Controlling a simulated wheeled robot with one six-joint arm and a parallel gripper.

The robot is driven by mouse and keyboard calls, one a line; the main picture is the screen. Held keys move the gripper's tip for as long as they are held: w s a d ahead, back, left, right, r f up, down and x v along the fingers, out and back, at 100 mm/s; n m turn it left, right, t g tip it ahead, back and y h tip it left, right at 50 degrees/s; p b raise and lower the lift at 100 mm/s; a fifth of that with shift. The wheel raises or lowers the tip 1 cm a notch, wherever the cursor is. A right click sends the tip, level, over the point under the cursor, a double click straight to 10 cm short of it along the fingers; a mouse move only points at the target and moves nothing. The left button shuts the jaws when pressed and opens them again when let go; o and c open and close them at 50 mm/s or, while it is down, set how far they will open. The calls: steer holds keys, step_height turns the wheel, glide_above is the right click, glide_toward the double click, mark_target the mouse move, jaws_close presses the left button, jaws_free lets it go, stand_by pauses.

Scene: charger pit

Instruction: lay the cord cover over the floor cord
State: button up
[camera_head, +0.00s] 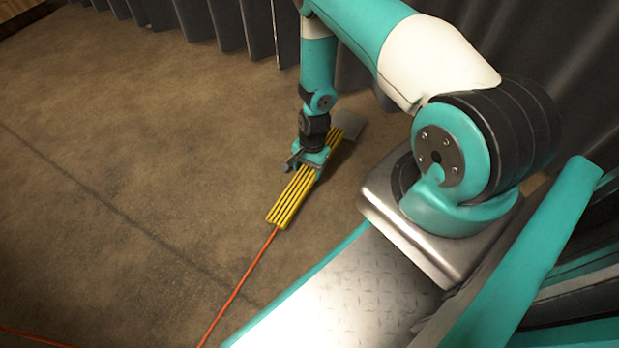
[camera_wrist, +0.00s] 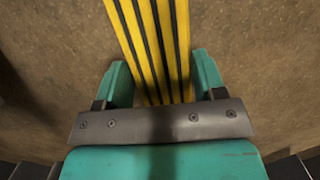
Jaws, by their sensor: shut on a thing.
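The cord cover (camera_head: 284,208) is a long yellow strip with dark lengthwise stripes. In the head view it lies at or close above the floor, in line with the cord; the exact height is hard to tell. The orange floor cord (camera_head: 240,284) runs from the cover's near end toward the bottom of the picture. My gripper (camera_head: 305,164) is shut on the cover near its middle, from above. In the wrist view the cover (camera_wrist: 150,40) passes between the two teal fingers (camera_wrist: 157,85). Any cord beneath the cover is hidden.
A grey flat plate (camera_head: 349,125) lies at the cover's far end. Dark pleated curtains (camera_head: 215,22) hang along the back. Another stretch of orange cord (camera_head: 30,337) shows at the bottom left. The brown floor (camera_head: 130,140) to the left is clear, with a dark seam across it.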

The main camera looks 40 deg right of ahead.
mark_target(310, 170)
step_height(310, 170, down, 4)
steer(key=shift+b, duration=1.15)
steer(key=o, duration=1.3)
